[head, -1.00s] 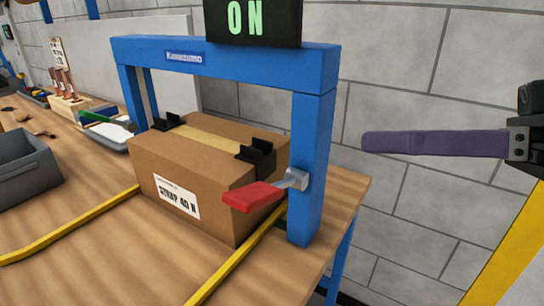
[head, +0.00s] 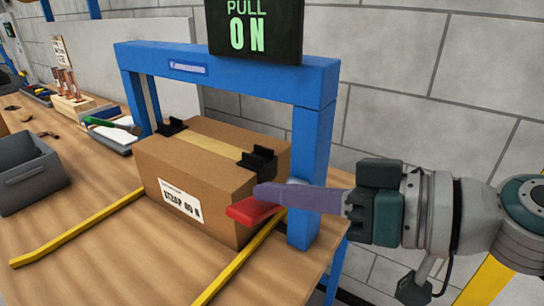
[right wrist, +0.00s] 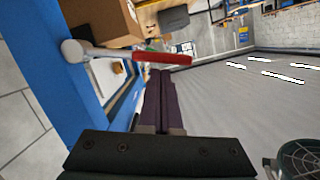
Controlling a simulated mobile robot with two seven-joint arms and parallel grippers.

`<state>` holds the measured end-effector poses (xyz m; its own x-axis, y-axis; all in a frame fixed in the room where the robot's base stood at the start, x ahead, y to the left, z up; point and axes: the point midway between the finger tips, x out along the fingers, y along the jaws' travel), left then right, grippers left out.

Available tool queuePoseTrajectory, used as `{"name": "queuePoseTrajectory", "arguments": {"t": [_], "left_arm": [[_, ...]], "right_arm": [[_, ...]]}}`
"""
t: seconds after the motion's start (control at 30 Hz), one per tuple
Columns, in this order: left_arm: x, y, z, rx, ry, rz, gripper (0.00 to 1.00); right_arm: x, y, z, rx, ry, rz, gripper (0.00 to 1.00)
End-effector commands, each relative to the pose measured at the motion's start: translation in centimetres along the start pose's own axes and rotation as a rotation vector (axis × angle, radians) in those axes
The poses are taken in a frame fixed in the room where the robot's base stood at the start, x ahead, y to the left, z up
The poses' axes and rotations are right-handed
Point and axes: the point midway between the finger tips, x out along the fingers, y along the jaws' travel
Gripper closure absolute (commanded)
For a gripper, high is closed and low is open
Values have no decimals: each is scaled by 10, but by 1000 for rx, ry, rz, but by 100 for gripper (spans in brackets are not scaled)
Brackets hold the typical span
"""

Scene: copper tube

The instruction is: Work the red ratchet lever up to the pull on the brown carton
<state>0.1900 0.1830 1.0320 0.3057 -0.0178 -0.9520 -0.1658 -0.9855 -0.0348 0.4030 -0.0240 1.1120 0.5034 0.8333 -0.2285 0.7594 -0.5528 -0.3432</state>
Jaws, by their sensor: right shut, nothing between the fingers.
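The brown carton (head: 160,165) sits on the wooden bench under a blue strapping frame (head: 230,75), with a yellow strap band and black corner pieces on top. The red ratchet lever (head: 246,212) sticks out from the frame's right post toward the left, low beside the carton. My right gripper (head: 262,194) is shut and empty. Its purple fingers cover the lever's inner part in the head view. In the right wrist view the red lever (right wrist: 162,58) crosses just beyond the fingertips (right wrist: 160,72); I cannot tell whether they touch. My left gripper is out of view.
Yellow rails (head: 80,228) lie on the bench. The bench's right edge is close to the post.

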Motion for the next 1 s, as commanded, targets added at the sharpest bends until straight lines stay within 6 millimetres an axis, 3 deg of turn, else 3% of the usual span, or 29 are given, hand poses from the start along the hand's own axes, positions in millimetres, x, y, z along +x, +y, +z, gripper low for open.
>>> {"name": "queuePoseTrajectory", "arguments": {"t": [0.37,1.0], "left_arm": [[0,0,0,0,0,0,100],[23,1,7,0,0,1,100]], "right_arm": [[0,0,2,-2,1,1,100],[4,-2,16,-110,0,26,100]]}}
